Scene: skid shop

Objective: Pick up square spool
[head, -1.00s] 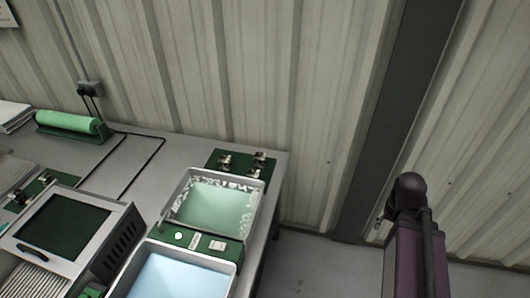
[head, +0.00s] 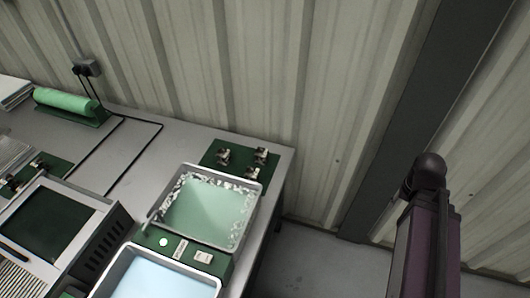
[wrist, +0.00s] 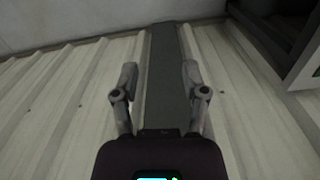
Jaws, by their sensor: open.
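I cannot make out a square spool for certain in either view. Several small metal pieces stand on a green mat (head: 232,167) at the bench's back right corner, but they are too small to identify. My gripper (wrist: 160,72) is open and empty in the wrist view, with its fingers apart in front of a ribbed wall and a dark post. In the head view only part of my arm shows at the right, and the gripper is out of sight there.
The grey bench (head: 135,165) holds a tray with pale green liquid (head: 207,212), a tray with pale blue liquid (head: 155,281), a green roll (head: 66,102) and a grey machine (head: 50,222). A ribbed wall (head: 280,90) stands behind. Floor shows right of the bench.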

